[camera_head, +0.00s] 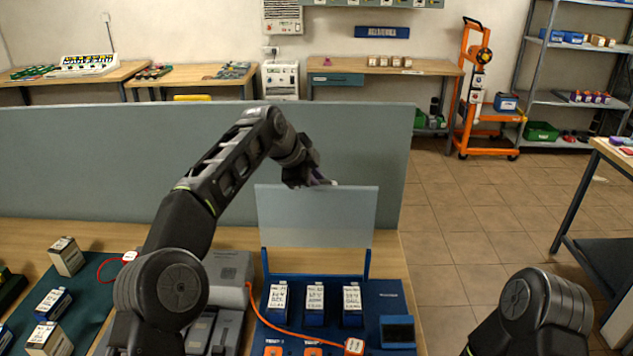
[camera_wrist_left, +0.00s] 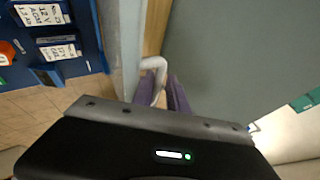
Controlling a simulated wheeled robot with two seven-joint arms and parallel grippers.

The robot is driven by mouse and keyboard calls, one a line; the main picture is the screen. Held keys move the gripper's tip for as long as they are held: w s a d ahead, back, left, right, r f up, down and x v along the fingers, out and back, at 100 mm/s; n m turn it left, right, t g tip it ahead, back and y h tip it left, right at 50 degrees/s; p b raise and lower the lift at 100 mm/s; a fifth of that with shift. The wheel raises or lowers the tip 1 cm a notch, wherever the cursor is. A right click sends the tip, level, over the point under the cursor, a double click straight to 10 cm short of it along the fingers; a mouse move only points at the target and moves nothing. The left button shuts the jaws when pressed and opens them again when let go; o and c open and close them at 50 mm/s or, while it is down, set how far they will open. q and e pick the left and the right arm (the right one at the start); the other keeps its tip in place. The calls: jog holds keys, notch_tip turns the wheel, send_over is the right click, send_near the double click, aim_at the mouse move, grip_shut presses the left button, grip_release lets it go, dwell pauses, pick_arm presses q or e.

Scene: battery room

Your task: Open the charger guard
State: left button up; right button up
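The charger guard (camera_head: 316,218) is a clear, pale panel standing upright on blue posts at the back of the blue charger (camera_head: 388,300). Its pale edge shows in the left wrist view (camera_wrist_left: 130,45). A white handle (camera_wrist_left: 153,63) sticks out from the panel. My left gripper (camera_head: 326,181) is at the panel's top edge. In the left wrist view its purple fingers (camera_wrist_left: 162,92) are on either side of the handle's bar, closed on it. Part of the handle is hidden by the fingers. My right arm shows at the lower right; its gripper is out of view.
Several batteries (camera_head: 315,303) stand in the charger under the guard. An orange cable (camera_head: 268,318) crosses its front. A grey-green partition (camera_head: 90,160) stands behind the bench. More batteries (camera_head: 66,256) lie on a dark mat at left. Open floor (camera_head: 470,220) lies at right.

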pick_arm(q)
jog(key=shift+o, duration=0.3)
jog(key=shift+a+f, duration=0.15)
jog(key=shift+f, duration=0.2)
